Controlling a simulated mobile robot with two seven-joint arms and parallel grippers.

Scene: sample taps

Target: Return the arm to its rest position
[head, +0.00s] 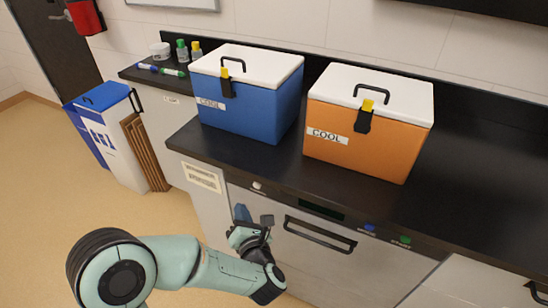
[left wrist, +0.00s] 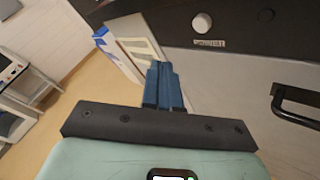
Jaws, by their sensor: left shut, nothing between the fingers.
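My left arm reaches in from the bottom left of the head view. My left gripper (head: 241,213) is in front of the cabinet below the counter, near the left end of a dark appliance handle (head: 320,234). In the left wrist view its blue fingers (left wrist: 163,88) are together and hold nothing. The fingers appear apart from the cabinet front. My right gripper is in neither view.
A blue cooler (head: 245,105) and an orange cooler (head: 360,150), both with white lids, stand on the black counter (head: 460,190). Bins (head: 110,135) stand on the floor left of the cabinet. Open floor (head: 50,200) lies at the left.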

